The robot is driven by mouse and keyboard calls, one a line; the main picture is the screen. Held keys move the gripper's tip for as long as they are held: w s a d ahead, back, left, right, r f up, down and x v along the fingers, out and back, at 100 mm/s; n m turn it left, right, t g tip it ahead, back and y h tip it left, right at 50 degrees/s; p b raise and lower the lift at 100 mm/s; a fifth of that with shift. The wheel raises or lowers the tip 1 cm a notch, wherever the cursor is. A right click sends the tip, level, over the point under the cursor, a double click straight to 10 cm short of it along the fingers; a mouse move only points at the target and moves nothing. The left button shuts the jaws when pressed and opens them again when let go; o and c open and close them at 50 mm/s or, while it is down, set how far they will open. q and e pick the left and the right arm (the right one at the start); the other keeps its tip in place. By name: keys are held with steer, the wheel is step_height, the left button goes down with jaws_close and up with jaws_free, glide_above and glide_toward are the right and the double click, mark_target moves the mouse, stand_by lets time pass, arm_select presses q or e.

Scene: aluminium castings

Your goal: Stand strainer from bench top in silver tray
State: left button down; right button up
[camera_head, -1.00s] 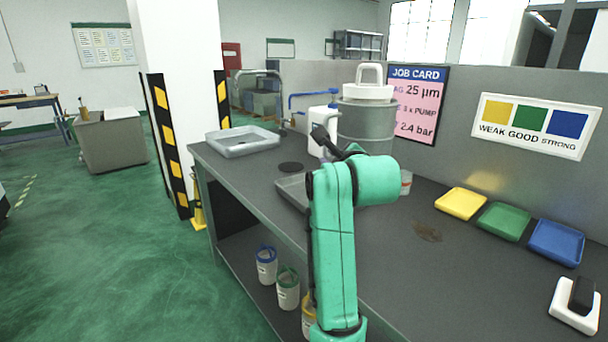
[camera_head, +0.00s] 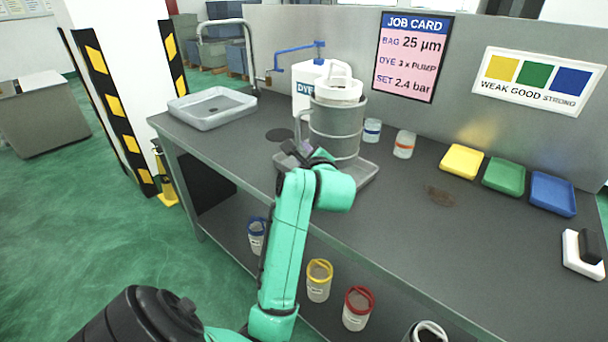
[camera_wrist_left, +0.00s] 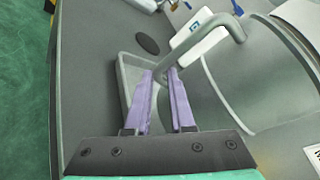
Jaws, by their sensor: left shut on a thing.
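The strainer (camera_head: 335,128) is the tall grey cylinder with a side handle, and it looks upright. A white piece with a loop handle (camera_head: 338,84) sits at its top. The silver tray (camera_head: 368,172) lies on the bench under and around its foot; I cannot tell whether the foot touches the tray floor. My left gripper (camera_head: 303,150) is at the strainer's left side, shut on its handle. In the left wrist view the purple jaws (camera_wrist_left: 163,85) are around the handle (camera_wrist_left: 205,22), with the tray's rim (camera_wrist_left: 124,88) to their left. My right gripper is not in view.
A white dye jug (camera_head: 303,95) stands close behind the strainer. Two small pots (camera_head: 404,145) stand to its right. A grey basin (camera_head: 212,108) is at the left end. Yellow, green and blue dishes (camera_head: 503,176) line the back right.

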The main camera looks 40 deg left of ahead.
arm_select(q)
step_height(320, 180, down, 7)
steer(key=c, duration=0.8)
jaws_free()
steer(key=b+v, duration=0.2)
steer(key=v, duration=0.7)
steer(key=shift+s+d+f, duration=0.15)
steer(key=shift+d, duration=0.05)
steer(key=d+p, duration=0.1)
steer(key=s+d+r+p, duration=0.1)
steer(key=p, duration=0.1)
steer(key=shift+s+r, duration=0.1)
steer(key=shift+r, duration=0.15)
steer(key=shift+s+f, duration=0.15)
steer(key=shift+f, duration=0.1)
steer(key=shift+d+f, duration=0.1)
